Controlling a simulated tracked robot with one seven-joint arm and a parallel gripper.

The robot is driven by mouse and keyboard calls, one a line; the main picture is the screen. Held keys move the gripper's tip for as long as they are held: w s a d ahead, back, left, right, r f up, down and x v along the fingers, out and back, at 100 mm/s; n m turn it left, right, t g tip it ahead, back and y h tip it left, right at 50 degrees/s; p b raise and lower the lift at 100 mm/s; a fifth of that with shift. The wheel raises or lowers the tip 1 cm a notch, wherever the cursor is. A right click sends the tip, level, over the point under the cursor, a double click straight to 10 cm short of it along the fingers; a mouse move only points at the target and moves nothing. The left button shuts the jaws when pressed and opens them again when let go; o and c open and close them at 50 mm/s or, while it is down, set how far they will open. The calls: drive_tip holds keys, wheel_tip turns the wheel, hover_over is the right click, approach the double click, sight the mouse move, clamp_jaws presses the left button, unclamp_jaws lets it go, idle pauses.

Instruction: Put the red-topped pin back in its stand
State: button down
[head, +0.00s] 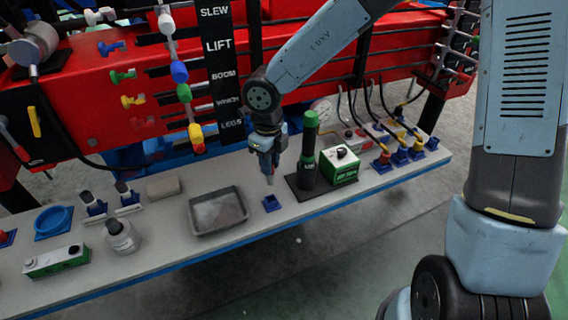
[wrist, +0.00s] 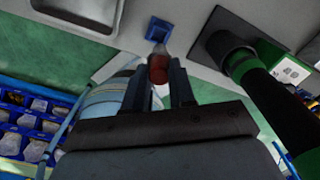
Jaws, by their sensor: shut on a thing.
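My gripper (head: 267,163) is shut on the red-topped pin, low over the bench. In the wrist view the pin's red part (wrist: 158,70) shows between the two fingers, with its paler, narrower end pointing at the stand. In the head view the pin's pale lower end (head: 270,180) sticks out below the fingers, roughly upright. The small blue stand (head: 271,203) is on the bench just below the pin; it also shows in the wrist view (wrist: 158,29). The pin's end appears apart from the stand, above it. The stand's opening is not clear.
A green-topped dark cylinder (head: 308,150) stands close to the right of my gripper, with a green-and-white box (head: 341,166) beyond it. A grey metal tray (head: 217,211) lies to the left. The red machine (head: 100,75) with coloured levers rises behind the bench.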

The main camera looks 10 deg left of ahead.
sight(271, 184)
drive_tip(key=shift+r, duration=0.1)
drive_tip(key=shift+r, duration=0.15)
drive_tip(key=shift+s+f, duration=0.1)
drive_tip(key=shift+f, duration=2.85)
drive_tip(key=shift+f, duration=0.15)
drive_tip(key=shift+f, duration=1.45)
drive_tip(key=c, duration=0.9)
unclamp_jaws()
drive_tip(key=shift+o, duration=0.2)
